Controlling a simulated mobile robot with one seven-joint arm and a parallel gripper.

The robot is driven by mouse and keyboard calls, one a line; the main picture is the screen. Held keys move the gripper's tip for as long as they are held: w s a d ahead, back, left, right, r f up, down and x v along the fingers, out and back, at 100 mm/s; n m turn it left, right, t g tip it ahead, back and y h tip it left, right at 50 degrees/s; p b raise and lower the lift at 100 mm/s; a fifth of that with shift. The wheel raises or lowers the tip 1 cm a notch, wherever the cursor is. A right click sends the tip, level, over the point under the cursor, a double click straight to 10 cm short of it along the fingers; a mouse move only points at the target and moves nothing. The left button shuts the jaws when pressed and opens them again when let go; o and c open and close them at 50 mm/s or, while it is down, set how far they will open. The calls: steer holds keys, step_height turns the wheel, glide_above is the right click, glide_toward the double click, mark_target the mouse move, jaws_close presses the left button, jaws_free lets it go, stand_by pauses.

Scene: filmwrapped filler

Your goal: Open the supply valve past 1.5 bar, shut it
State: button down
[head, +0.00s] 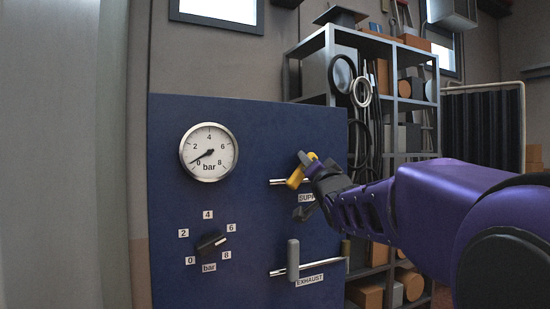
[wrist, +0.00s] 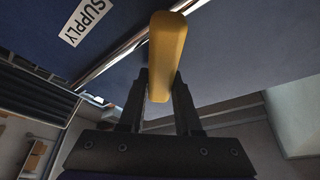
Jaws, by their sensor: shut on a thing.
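The yellow supply valve handle (head: 295,179) sits on a pipe on the blue panel, above the SUPPLY label (head: 307,198). It is tilted and partly covered by my gripper (head: 312,185) in the head view. In the wrist view, the handle (wrist: 164,45) stands between the two fingers of my gripper (wrist: 160,88), which is shut on it. The round pressure gauge (head: 209,152) has its needle at the lower left, a little above 0 and below 2 bar.
The grey exhaust handle (head: 293,260) stands upright across its pipe, low on the blue panel (head: 250,130). A black knob (head: 211,243) with a 0 to 8 bar scale points between 6 and 8. A loaded shelf (head: 395,40) stands behind the panel.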

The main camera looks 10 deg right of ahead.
steer(key=shift+w+d+f+m+g+h+b, duration=0.15)
steer(key=shift+d+f+m+g+h, duration=0.3)
steer(key=shift+m, duration=1.2)
steer(key=shift+w+d+f+m+g+h+b, duration=0.15)
steer(key=shift+f+m+g+h, duration=0.4)
steer(key=shift+m, duration=1.05)
steer(key=shift+d+f+m+g+h+b, duration=0.1)
steer(key=shift+d+f+m+g+h, duration=0.3)
steer(key=shift+f+m, duration=0.9)
steer(key=shift+r+m, duration=0.3)
steer(key=shift+m, duration=0.15)
steer(key=c, duration=0.6)
jaws_free()
